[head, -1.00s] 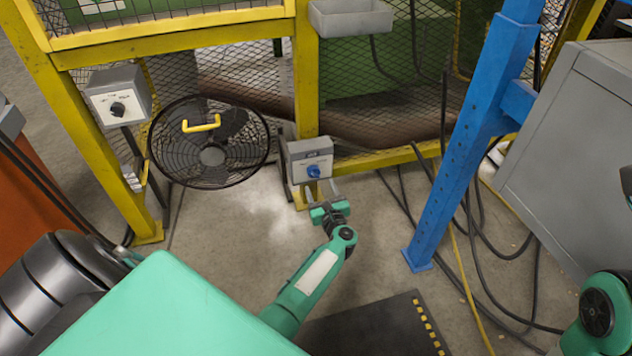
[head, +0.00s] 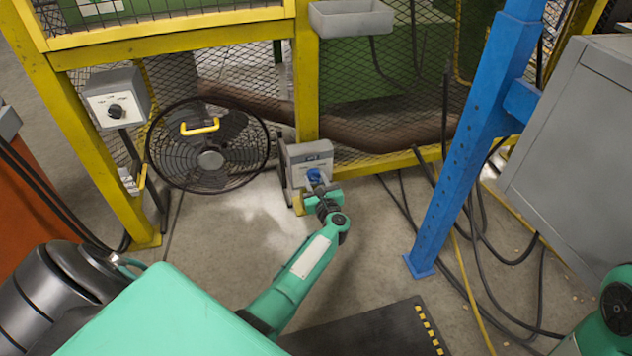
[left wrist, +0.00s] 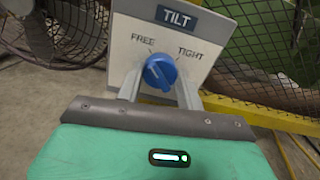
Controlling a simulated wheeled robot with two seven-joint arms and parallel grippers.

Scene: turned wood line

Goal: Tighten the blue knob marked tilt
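The blue tilt knob (head: 314,176) sits on the front of a small grey box (head: 300,174) at the foot of the yellow post. In the left wrist view the knob (left wrist: 160,71) is on a pale panel (left wrist: 207,42) marked TILT, with FREE at upper left and TIGHT at upper right. I cannot clearly tell where its pointer stands. My left gripper (head: 319,185) is right in front of the knob. Its two fingers (left wrist: 160,86) are apart, one on each side of the knob's lower part; contact is not clear. My right gripper is out of view.
A black caged fan (head: 208,146) with a yellow handle stands left of the box. Another grey box with a black knob (head: 116,110) is farther left. A blue post (head: 470,140) and floor cables are to the right. A dark mat (head: 370,328) lies in front.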

